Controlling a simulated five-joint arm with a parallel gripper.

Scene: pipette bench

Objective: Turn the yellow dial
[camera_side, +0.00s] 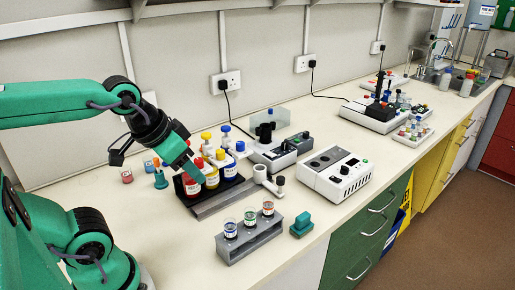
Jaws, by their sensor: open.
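My gripper (191,167) is green and points down to the right, over the left end of a dark rack (213,195). Its jaws are open; its tip overlaps the red-labelled bottle (193,188) in the picture, and I cannot tell whether they touch. A bottle with a yellow label (212,179) stands just right of it, then one with a blue label (230,170). A small round yellow top (206,136) rises behind the bottles, to the upper right of my gripper. It is the clearest yellow knob-like part; I cannot tell whether it is the dial.
A grey rack with small vials (250,243) and a green block (301,226) stand in front. A white device (338,175) and a grey one (280,150) stand to the right. Small coloured pots lie at the left.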

